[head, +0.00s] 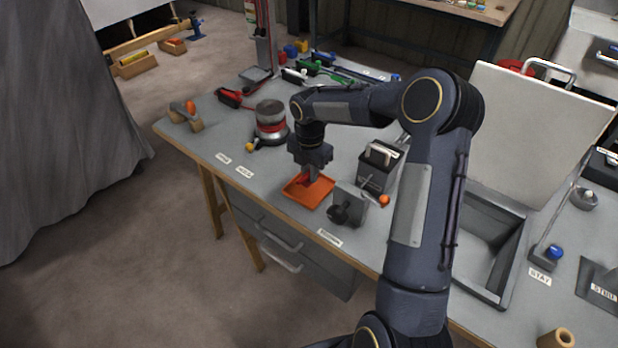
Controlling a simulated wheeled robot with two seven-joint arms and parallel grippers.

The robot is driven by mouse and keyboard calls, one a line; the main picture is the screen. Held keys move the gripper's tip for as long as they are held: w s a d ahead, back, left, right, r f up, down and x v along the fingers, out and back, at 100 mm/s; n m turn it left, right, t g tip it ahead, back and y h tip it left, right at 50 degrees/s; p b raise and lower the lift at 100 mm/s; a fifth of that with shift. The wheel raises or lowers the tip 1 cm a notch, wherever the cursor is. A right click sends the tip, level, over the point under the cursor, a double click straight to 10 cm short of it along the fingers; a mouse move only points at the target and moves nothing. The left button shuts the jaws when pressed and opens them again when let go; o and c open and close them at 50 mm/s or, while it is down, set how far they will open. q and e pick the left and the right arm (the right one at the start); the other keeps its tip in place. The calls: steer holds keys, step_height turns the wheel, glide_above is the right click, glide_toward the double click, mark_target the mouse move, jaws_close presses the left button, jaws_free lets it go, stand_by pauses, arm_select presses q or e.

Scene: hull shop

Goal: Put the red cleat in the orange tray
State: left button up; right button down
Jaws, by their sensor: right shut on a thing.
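The orange tray (318,194) lies on the grey workbench near its front edge. My right gripper (308,178) points down over the tray, with its fingertips low, at about the level of the tray's rim. It is shut on the red cleat (303,180), of which only a small red part shows at the fingers. The rest of the cleat is hidden by the gripper, and I cannot tell whether it touches the tray floor. My left gripper is not in view.
A dark grey fitting (349,204) stands close to the tray's right side. A dark box with a handle (378,167) is behind it. A round grey device with a red band (270,122) stands to the left.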

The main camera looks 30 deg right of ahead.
steer(key=shift+w+f, duration=0.2)
steer(key=shift+f, duration=1.55)
steer(key=shift+f, duration=0.1)
steer(key=shift+f, duration=0.15)
steer(key=c, duration=1.4)
jaws_free()
